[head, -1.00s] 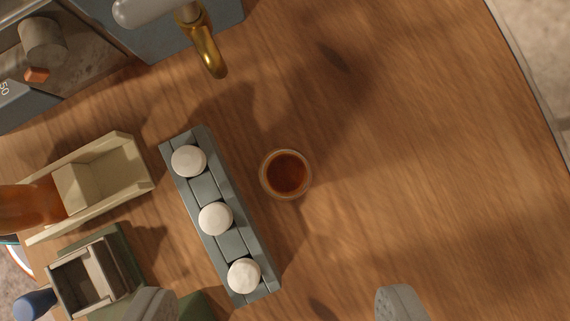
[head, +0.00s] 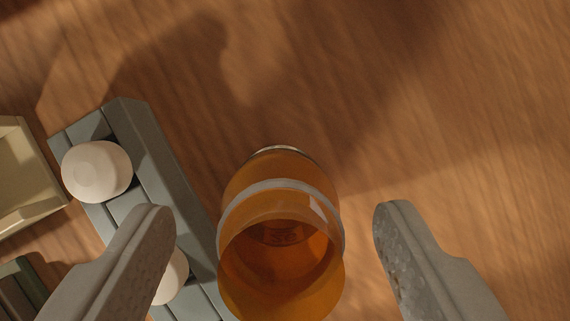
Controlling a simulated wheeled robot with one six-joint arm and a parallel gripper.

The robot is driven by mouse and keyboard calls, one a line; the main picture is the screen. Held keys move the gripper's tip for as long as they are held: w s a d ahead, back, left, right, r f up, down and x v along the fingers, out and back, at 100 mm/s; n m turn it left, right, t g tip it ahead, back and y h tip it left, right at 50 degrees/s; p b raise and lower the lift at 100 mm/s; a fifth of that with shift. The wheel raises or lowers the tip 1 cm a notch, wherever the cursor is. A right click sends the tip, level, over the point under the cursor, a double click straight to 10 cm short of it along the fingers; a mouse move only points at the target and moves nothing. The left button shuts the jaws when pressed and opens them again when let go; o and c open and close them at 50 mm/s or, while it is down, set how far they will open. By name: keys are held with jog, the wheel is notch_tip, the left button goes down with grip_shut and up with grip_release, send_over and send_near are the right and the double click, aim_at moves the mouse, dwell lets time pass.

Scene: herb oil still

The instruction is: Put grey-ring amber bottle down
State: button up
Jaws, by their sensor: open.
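The amber bottle (head: 280,205) with a pale grey ring around it stands on the wooden table, seen from above and filled with or tinted orange-brown. My gripper (head: 265,220) is open, with one finger on each side of the bottle. There is a visible gap between each finger and the glass, wider on the right. The bottle's lower edge runs near the bottom of the picture.
A grey rack (head: 160,160) with white round caps (head: 97,171) lies just left of the bottle, partly behind my left finger. A cream tray (head: 25,170) is at the left edge. The wooden table (head: 460,110) above and to the right is clear.

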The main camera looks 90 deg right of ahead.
aim_at(283, 273)
jog(key=x, duration=0.3)
jog(key=shift+w+f, duration=0.1)
jog(key=shift+f, duration=0.15)
jog(key=shift+c, duration=0.5)
jog(key=c, duration=1.1)
jog(key=shift+r, duration=0.1)
